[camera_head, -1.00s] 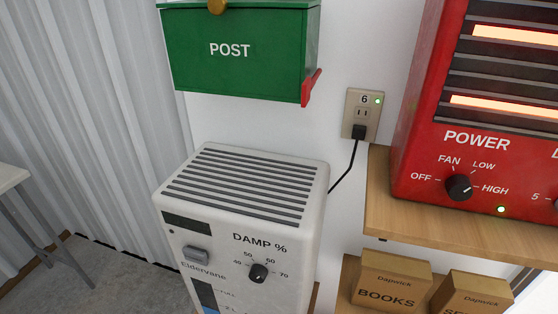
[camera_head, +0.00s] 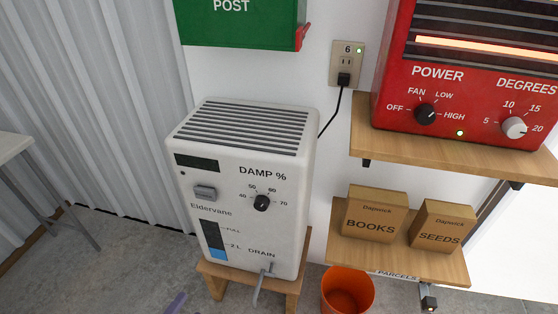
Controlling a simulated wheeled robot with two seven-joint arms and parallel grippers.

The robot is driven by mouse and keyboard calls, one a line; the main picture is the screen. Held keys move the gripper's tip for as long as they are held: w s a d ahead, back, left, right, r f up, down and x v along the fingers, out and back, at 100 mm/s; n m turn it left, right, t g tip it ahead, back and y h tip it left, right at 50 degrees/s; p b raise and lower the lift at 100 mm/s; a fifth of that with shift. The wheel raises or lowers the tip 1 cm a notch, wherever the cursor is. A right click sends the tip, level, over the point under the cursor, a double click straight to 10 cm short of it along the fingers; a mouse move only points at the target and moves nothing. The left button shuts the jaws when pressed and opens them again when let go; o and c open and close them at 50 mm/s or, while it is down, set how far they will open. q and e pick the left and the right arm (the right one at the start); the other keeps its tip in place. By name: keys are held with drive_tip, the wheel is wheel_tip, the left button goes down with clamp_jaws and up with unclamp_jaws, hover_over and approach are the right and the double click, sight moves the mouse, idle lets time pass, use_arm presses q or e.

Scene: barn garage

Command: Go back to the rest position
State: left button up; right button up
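Neither of my grippers is in the head view, and no part of my arms can be made out for sure. The view shows a white dehumidifier (camera_head: 283,222) with a DAMP % knob (camera_head: 262,203), a dark blank display (camera_head: 197,163) and a water gauge (camera_head: 214,241) with blue at its bottom. It stands on a small wooden stand (camera_head: 292,290). A grey spout or lever (camera_head: 262,285) sticks out at its lower front by the word DRAIN.
A red heater (camera_head: 385,80) with a glowing bar sits on a wooden shelf (camera_head: 365,143). A lower shelf (camera_head: 345,248) holds BOOKS (camera_head: 371,228) and SEEDS (camera_head: 441,237) boxes. An orange bucket (camera_head: 348,291) is on the floor. A green post box (camera_head: 240,28) and socket (camera_head: 346,62) are above.

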use_arm(q)
drive_tip(key=a+r+m+g+h, duration=0.1)
drive_tip(key=a+m+g, duration=0.1)
drive_tip(key=a+m, duration=0.35)
drive_tip(key=s+a+f+n+g+y, duration=0.3)
drive_tip(key=s+a+f+n+y, duration=0.25)
drive_tip(key=a+f+n, duration=0.5)
drive_tip(key=s+a+f+n+g+y, duration=0.45)
drive_tip(key=s+a, duration=0.25)
drive_tip(key=s, duration=0.4)
drive_tip(key=s+a+f+n+g+y, duration=0.35)
drive_tip(key=s+a+g, duration=0.25)
drive_tip(key=s, duration=0.6)
drive_tip(key=s+d+f+n+h, duration=0.1)
drive_tip(key=d+f+h, duration=0.1)
drive_tip(key=d, duration=1)
drive_tip(key=s+d+f+n+h+p, duration=0.1)
drive_tip(key=s+d+f+n+h, duration=0.1)
drive_tip(key=d, duration=1.1)
drive_tip(key=shift+s+f+g+h, duration=0.3)
drive_tip(key=shift+f+g+h, duration=0.15)
drive_tip(key=shift+f+h, duration=0.5)
use_arm(e)
drive_tip(key=shift+w+d+r, duration=0.3)
drive_tip(key=shift+d+r, duration=0.05)
drive_tip(key=shift+r, duration=0.3)
